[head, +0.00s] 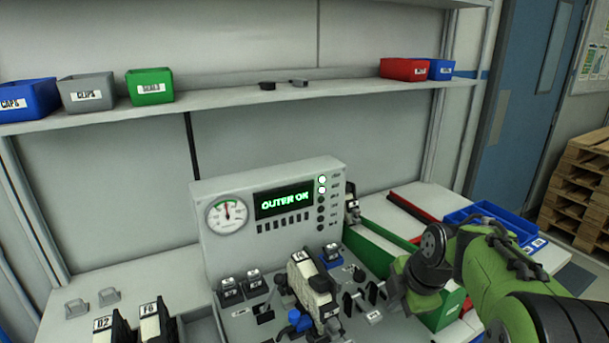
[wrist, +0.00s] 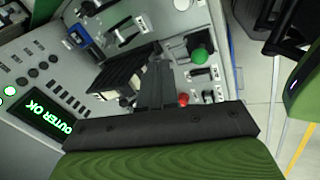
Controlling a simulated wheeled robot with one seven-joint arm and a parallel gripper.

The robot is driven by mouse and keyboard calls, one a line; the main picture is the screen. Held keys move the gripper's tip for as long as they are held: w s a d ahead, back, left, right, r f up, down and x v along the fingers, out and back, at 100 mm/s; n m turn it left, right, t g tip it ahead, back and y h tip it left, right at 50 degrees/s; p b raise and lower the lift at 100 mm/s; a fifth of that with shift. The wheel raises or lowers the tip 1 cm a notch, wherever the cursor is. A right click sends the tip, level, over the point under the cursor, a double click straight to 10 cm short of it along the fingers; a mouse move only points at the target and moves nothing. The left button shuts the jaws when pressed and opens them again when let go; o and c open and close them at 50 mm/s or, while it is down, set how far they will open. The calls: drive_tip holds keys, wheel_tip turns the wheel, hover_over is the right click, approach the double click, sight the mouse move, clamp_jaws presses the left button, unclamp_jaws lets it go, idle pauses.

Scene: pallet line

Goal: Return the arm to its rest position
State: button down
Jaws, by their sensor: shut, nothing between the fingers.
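My green and black arm (head: 500,275) reaches in from the right side of the head view, bent over the right part of the bench. My gripper (wrist: 158,68) shows in the wrist view with its dark fingers together and nothing between them. It hangs over the test panel, close to a white and black module (wrist: 122,82). In the head view the arm's wrist covers part of the panel's right side, and the fingertips are hard to make out there.
The test console (head: 268,213) reads "OUTER OK" with two lights lit. A white and black module (head: 312,285) stands in front of it. Green (head: 365,250) and blue (head: 480,212) bins lie near the arm. A shelf (head: 220,112) with small bins runs above.

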drive_tip(key=s+a+r+m, duration=0.2)
drive_tip(key=s+a+m, duration=0.1)
drive_tip(key=s+m, duration=0.6)
drive_tip(key=s+a+r+m+t+h, duration=0.1)
drive_tip(key=s+a+m, duration=0.3)
drive_tip(key=s+m, duration=0.6)
drive_tip(key=s+r, duration=0.1)
drive_tip(key=s, duration=0.2)
drive_tip(key=shift+s+r+t+p, duration=0.3)
drive_tip(key=shift+s+p, duration=0.05)
drive_tip(key=shift+p, duration=0.05)
